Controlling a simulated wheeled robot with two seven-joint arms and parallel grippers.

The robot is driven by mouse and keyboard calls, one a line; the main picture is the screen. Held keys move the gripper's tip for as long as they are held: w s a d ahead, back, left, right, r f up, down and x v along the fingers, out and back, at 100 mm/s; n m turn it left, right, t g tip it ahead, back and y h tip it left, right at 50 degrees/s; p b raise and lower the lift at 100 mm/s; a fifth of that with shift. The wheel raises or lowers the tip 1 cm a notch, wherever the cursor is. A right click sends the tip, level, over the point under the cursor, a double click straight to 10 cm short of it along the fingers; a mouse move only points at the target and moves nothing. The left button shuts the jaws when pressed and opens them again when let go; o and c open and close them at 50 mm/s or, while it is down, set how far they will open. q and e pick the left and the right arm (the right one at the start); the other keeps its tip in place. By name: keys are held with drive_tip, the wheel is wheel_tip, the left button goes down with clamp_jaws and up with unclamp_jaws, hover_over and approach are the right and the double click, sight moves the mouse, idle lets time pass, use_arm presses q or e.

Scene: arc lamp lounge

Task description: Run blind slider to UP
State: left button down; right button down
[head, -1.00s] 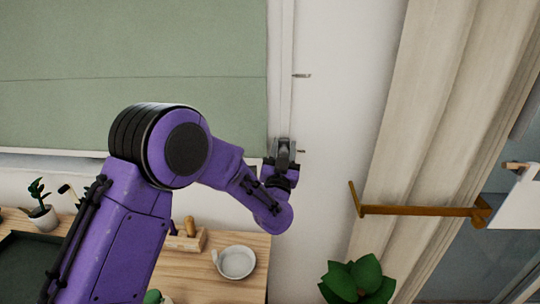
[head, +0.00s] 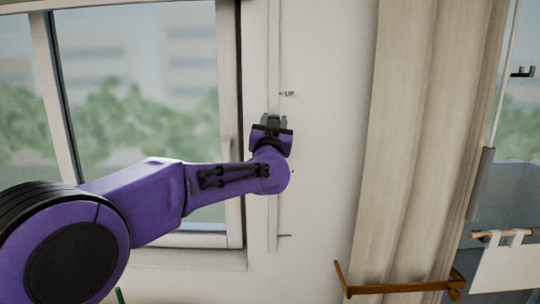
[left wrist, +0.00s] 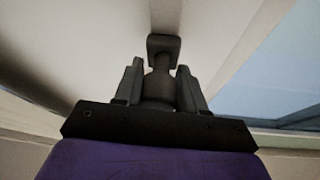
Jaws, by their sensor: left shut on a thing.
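The blind slider's dark knob (left wrist: 164,48) stands between the fingers of my left gripper (left wrist: 160,85) in the left wrist view. In the head view, my left gripper (head: 272,122) is shut on the knob on the narrow vertical track (head: 273,50) beside the window. The UP mark (head: 288,93) is on the wall right of the track, a little above my gripper. My fingers hide much of the knob in the head view. The window (head: 140,110) is uncovered, with trees and buildings outside. My right gripper is not in view.
Another tick mark (head: 284,236) is lower beside the track. A beige curtain (head: 425,130) hangs to the right, with a brown wall bracket (head: 395,288) at its lower part. The wall between track and curtain is clear.

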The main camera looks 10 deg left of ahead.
use_arm(q)
wheel_tip(320, 180, up, 7)
drive_tip(key=shift+d+r, duration=0.1)
drive_tip(key=shift+r, duration=0.5)
drive_tip(key=shift+s+r, duration=0.1)
drive_tip(key=c, duration=0.7)
unclamp_jaws()
drive_tip(key=shift+c, duration=0.2)
drive_tip(key=shift+d, duration=0.15)
drive_tip(key=shift+s+f+b, duration=0.15)
drive_tip(key=shift+f+b, duration=0.25)
drive_tip(key=b+v, duration=0.6)
drive_tip(key=v, duration=0.3)
drive_tip(key=shift+s, duration=0.4)
